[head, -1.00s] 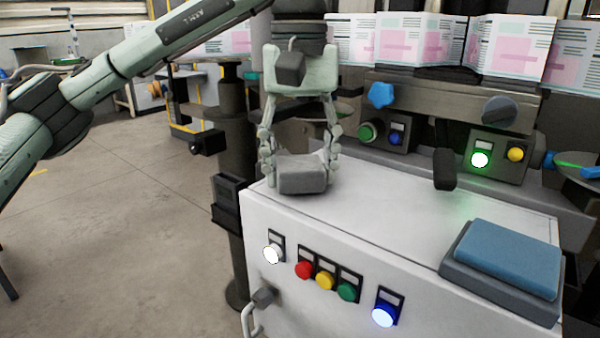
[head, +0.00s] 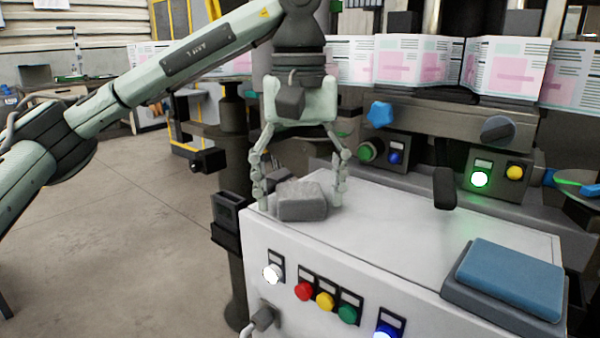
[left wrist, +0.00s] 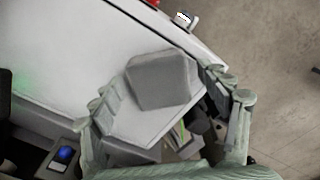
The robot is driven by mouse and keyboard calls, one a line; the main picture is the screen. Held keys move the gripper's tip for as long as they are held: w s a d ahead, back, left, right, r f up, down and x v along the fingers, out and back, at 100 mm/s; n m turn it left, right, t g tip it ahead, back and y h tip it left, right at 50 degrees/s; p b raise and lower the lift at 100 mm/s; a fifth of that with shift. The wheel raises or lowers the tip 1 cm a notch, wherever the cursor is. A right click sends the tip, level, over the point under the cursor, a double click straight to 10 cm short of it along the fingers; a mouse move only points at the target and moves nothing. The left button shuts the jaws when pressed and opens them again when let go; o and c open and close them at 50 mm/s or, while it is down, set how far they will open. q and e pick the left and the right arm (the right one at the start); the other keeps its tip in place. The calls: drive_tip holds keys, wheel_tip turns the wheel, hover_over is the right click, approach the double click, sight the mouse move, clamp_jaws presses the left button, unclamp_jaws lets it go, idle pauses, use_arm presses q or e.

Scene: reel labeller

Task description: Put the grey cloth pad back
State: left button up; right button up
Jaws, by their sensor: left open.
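The grey cloth pad (head: 302,203) is a small block with rounded edges. It appears to lie on the white cabinet top (head: 400,228), near its left end. My left gripper (head: 301,205) points down over it and is open, with one finger on each side of the pad. In the head view a gap shows between the pad and the right finger. In the left wrist view the pad (left wrist: 163,80) sits between the spread fingers, close to the cabinet's edge. My right gripper is not in view.
A blue pad (head: 512,276) on a dark grey base lies at the cabinet's right end. Coloured buttons (head: 325,301) line the cabinet front. The cabinet's middle is clear.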

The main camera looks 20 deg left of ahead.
sight(300, 190)
use_arm(q)
wheel_tip(300, 190, up, 6)
drive_tip(key=shift+r+p, duration=0.25)
drive_tip(key=shift+p, duration=0.4)
wheel_tip(300, 190, up, 6)
drive_tip(key=shift+f+p, duration=0.2)
drive_tip(key=shift+p, duration=0.4)
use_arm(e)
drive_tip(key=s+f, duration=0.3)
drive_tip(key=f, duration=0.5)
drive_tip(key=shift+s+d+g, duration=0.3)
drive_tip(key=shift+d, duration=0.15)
use_arm(q)
drive_tip(key=shift+c, duration=0.4)
